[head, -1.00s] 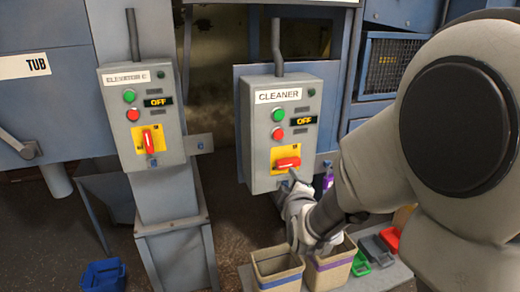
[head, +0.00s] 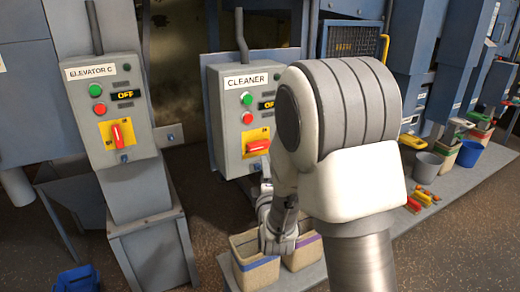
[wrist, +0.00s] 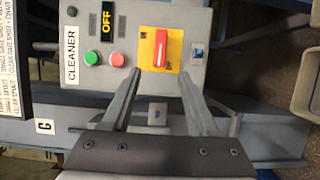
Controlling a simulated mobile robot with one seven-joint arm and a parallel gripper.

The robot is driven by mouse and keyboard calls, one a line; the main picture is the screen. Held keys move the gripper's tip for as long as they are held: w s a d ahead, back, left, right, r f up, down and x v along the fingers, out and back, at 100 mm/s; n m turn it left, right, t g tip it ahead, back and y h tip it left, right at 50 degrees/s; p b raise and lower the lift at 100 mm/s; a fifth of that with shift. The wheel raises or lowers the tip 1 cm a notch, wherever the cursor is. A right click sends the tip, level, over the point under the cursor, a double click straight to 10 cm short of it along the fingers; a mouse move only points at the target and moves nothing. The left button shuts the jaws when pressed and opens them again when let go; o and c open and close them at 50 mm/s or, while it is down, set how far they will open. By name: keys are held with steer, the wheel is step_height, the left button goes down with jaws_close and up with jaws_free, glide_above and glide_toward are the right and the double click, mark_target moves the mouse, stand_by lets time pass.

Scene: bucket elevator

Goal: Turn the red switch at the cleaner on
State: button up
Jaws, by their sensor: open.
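The grey CLEANER box (head: 230,120) hangs on a blue panel, with a green button, a red button and an OFF display. Its red switch (head: 257,147) sits on a yellow plate, its handle lying sideways in the head view. In the wrist view, which is turned, the red switch (wrist: 160,50) shows upright, above and between my fingers. My gripper (wrist: 160,76) is open and empty, its fingertips pointing toward the yellow plate. In the head view my arm hides the right part of the box and most of my gripper.
The ELEVATOR box (head: 108,110), with a similar red switch (head: 117,134), stands to the left. Tan bins (head: 255,268) stand below the CLEANER box. A grey bucket (head: 427,165) and a blue bucket (head: 470,153) stand at the right. A blue bin (head: 77,280) lies lower left.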

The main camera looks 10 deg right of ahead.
mark_target(260, 148)
steer(key=w, duration=0.9)
steer(key=w+d, duration=0.1)
steer(key=w, duration=0.3)
steer(key=shift+w, duration=0.3)
jaws_close()
